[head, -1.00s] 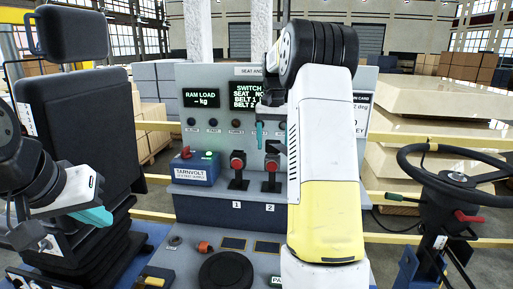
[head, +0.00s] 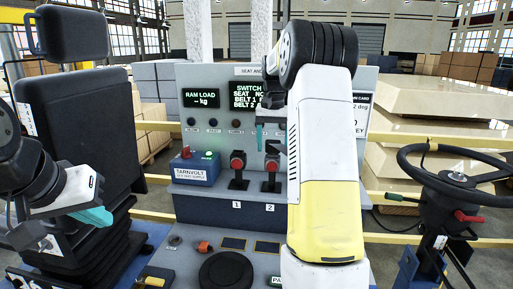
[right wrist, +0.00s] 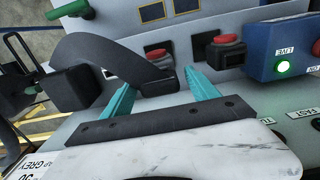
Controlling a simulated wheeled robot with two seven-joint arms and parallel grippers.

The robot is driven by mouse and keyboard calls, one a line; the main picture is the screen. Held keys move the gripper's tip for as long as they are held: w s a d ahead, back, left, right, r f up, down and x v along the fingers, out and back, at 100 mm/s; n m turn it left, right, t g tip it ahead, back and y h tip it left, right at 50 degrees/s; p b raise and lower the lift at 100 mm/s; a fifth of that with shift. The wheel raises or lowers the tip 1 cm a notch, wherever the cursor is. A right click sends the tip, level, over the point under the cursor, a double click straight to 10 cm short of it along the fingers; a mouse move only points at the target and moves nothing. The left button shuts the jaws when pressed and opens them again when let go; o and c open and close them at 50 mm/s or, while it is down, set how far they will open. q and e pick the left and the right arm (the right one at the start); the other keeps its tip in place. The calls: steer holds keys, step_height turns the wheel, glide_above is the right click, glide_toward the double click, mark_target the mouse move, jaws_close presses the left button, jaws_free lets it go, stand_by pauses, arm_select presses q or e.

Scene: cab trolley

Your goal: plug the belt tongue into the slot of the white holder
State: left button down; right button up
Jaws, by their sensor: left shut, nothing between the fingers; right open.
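My right gripper (head: 270,138) is open in front of the console; its teal fingers also show in the right wrist view (right wrist: 160,82). A dark curved strap-like piece (right wrist: 98,50) ends in a black block between or just beyond those fingers; I cannot tell whether it is the belt, and no tongue shows clearly. Two black units with red buttons, numbered 1 (head: 237,163) and 2 (head: 271,163), stand on the console ledge. I cannot make out the white holder; my right arm hides part of the console. My left gripper (head: 97,215) is shut and empty by the seat.
A black seat (head: 85,120) is at the left and a steering wheel (head: 455,176) at the right. A blue supply box (head: 195,170) with a lit green lamp (right wrist: 283,67) sits on the ledge. The console panel (head: 225,130) is close behind my right gripper.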

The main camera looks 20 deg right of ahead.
mark_target(273, 140)
steer(key=shift+c, duration=0.4)
jaws_close()
steer(key=shift+r, duration=0.1)
steer(key=shift+r, duration=2.9)
steer(key=shift+f, duration=0.1)
